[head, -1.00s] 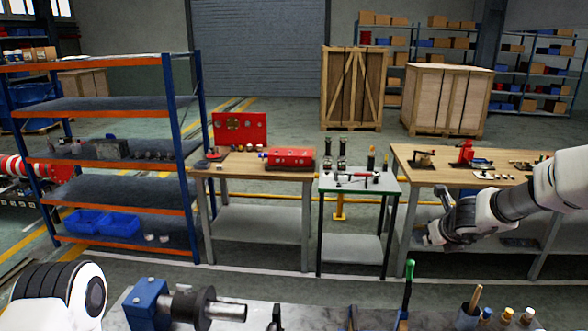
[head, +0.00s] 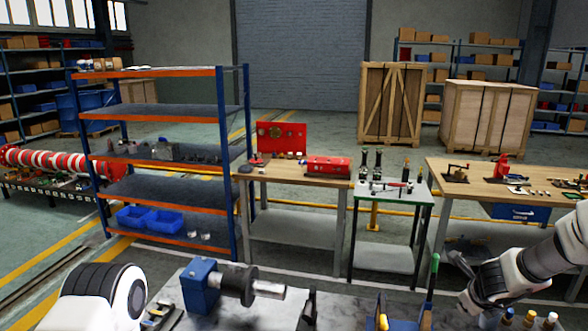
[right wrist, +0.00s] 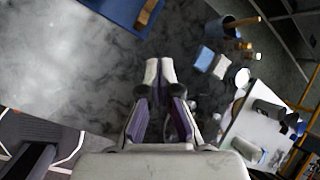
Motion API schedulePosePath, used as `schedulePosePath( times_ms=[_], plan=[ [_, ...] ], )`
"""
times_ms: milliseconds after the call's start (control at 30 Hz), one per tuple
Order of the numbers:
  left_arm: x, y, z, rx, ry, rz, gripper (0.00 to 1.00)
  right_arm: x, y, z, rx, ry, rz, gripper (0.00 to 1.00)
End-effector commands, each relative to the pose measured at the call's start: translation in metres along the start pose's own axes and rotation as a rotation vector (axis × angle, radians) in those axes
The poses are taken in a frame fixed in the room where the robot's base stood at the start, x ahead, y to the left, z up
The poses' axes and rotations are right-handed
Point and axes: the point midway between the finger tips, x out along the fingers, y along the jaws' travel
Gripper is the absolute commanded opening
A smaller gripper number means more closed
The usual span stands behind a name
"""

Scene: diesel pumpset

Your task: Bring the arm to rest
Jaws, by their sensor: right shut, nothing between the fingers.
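My right arm, white with dark joints, comes in from the right in the head view. Its gripper (head: 463,282) is over the right part of the near grey bench (head: 262,317). In the right wrist view the gripper's fingertips (right wrist: 159,72) are together with nothing between them, above the bare grey top. A rounded white and black part of my left arm shows at the lower left of the head view. I cannot make out the left gripper.
In the right wrist view a dark cup (right wrist: 229,27) with a wooden handle stands close by. A small table (head: 390,190) and a wooden workbench (head: 470,178) stand beyond.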

Motion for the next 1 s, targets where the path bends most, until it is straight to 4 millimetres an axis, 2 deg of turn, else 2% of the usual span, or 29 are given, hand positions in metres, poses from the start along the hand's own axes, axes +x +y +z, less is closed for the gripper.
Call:
schedulePosePath(
  times_ms=[167,267,367,400,500,600,700,867,933,1000],
  plan=[
    [0.0,0.0,0.0,0.0,-0.001,0.0,0.4,0.022,0.048,-0.052,-0.368,0.115,0.036,0.0],
    [0.0,0.0,0.0,0.0,-0.001,0.0,0.4,0.034,0.083,-0.093,-0.661,0.181,0.083,0.0],
    [0.0,0.0,0.0,0.0,-0.001,0.0,0.4,0.041,0.131,-0.147,-1.063,0.231,0.176,0.0],
    [0.0,0.0,0.0,0.0,-0.001,0.0,0.4,0.041,0.152,-0.171,-1.25,0.236,0.229,0.0],
    [0.0,0.0,0.0,0.0,-0.001,0.0,0.4,0.033,0.204,-0.225,-1.686,0.186,0.369,0.0],
    [0.0,0.0,0.0,0.0,-0.001,0.0,0.4,0.018,0.247,-0.265,-2.022,0.076,0.493,0.0],
    [0.0,0.0,0.0,0.0,-0.001,0.0,0.4,0.0,0.283,-0.297,-2.278,-0.07,0.597,0.0],
    [0.0,0.0,0.0,0.0,-0.001,0.0,0.4,-0.037,0.334,-0.339,-2.576,-0.359,0.728,0.0],
    [0.032,0.0,-0.001,0.0,0.001,0.0,0.4,-0.01,0.347,-0.352,-2.595,-0.38,0.722,0.0],
    [0.053,0.0,0.001,0.0,-0.002,0.0,0.4,0.007,0.354,-0.361,-2.592,-0.376,0.72,0.0]
  ],
)
